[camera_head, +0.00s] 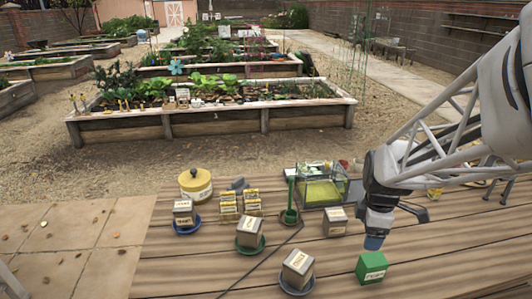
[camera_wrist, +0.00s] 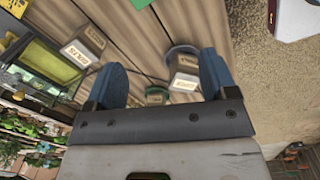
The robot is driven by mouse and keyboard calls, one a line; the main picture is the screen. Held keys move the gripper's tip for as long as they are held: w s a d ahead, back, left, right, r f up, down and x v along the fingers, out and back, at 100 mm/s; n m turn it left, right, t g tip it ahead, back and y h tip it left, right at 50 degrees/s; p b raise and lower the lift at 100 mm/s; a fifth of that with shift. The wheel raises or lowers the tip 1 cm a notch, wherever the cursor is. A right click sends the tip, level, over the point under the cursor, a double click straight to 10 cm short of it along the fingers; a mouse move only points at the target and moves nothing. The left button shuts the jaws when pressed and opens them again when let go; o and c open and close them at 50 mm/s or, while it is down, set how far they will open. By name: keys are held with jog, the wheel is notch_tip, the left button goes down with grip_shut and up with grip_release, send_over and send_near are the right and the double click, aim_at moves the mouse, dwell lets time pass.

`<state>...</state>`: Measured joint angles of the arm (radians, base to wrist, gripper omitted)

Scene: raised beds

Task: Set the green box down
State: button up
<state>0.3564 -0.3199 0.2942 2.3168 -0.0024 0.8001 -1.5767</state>
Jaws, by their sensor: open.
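The green box (camera_head: 371,268) with a pale label sits on the wooden table near its front, at the lower right of the head view. My gripper (camera_head: 375,241) is just above and behind it, with a blue fingertip close to its top edge; I cannot tell whether they touch. In the wrist view my gripper (camera_wrist: 162,80) has its two blue fingers wide apart, with nothing held between them. A small green patch at the top edge of the wrist view may be part of the green box.
Grey labelled boxes stand on saucers to the left, one on a dark saucer (camera_head: 297,288). Another grey box (camera_head: 335,222) stands without a visible saucer. Bare table (camera_head: 440,265) lies to the right.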

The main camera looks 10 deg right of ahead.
jog(key=s+a+r+m+t, duration=0.2)
jog(key=s+a+r+m, duration=0.8)
jog(key=s+a+m, duration=0.2)
jog(key=shift+a+r+m, duration=0.35)
jog(key=shift+a+m, duration=0.75)
jog(key=shift+a, duration=0.45)
